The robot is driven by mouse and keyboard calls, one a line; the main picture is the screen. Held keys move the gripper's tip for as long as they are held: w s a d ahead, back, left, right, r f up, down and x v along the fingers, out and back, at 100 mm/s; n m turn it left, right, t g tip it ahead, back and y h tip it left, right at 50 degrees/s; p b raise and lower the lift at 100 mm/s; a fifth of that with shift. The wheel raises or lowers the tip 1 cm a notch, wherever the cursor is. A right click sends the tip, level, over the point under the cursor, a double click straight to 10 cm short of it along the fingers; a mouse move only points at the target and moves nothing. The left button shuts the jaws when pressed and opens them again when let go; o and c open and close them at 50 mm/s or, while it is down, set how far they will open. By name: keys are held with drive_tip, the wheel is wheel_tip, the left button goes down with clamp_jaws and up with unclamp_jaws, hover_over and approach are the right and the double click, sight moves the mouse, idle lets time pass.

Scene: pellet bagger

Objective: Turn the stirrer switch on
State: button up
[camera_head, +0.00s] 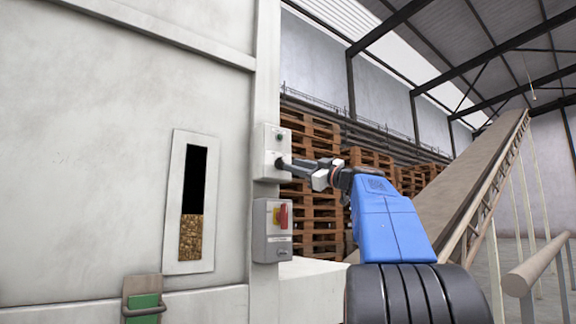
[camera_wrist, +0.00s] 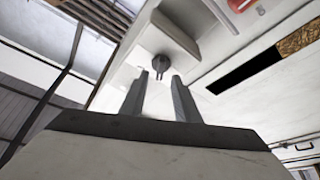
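A pale switch box (camera_head: 267,160) is fixed to the white machine's corner post, with a small dark round fitting (camera_head: 279,137) near its top. My gripper (camera_head: 282,163) reaches its lower part from the right. In the wrist view a dark round knob (camera_wrist: 161,64) stands on a pale face just ahead of my two fingertips (camera_wrist: 160,76). The fingers are apart with nothing between them. Which way the knob points is hard to tell. No label is readable, so I cannot confirm which control is the stirrer switch.
Below is a grey box (camera_head: 268,249) with a red rotary handle (camera_head: 283,216); the red also shows in the wrist view (camera_wrist: 240,4). A sight window (camera_head: 173,205) shows pellets (camera_head: 191,238). Pallets (camera_head: 310,213) and a sloping conveyor (camera_head: 468,190) stand behind my arm.

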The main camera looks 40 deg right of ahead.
sight(283, 162)
drive_tip(key=shift+x, duration=1.9)
clamp_jaws()
drive_tip(key=shift+m, duration=0.5)
drive_tip(key=m+h, duration=0.1)
drive_tip(key=m, duration=0.1)
drive_tip(key=m+h, duration=0.2)
drive_tip(key=m, duration=0.1)
drive_tip(key=m+t+h, duration=0.1)
drive_tip(key=m, duration=0.2)
drive_tip(key=shift+a+h, duration=0.25)
drive_tip(key=shift+h, duration=0.05)
drive_tip(key=m+h, duration=0.2)
drive_tip(key=m, duration=0.2)
drive_tip(key=m+h, duration=0.2)
drive_tip(key=m, duration=0.2)
drive_tip(key=shift+g, duration=0.4)
drive_tip(key=shift+m+h, duration=0.3)
drive_tip(key=shift+m, duration=0.1)
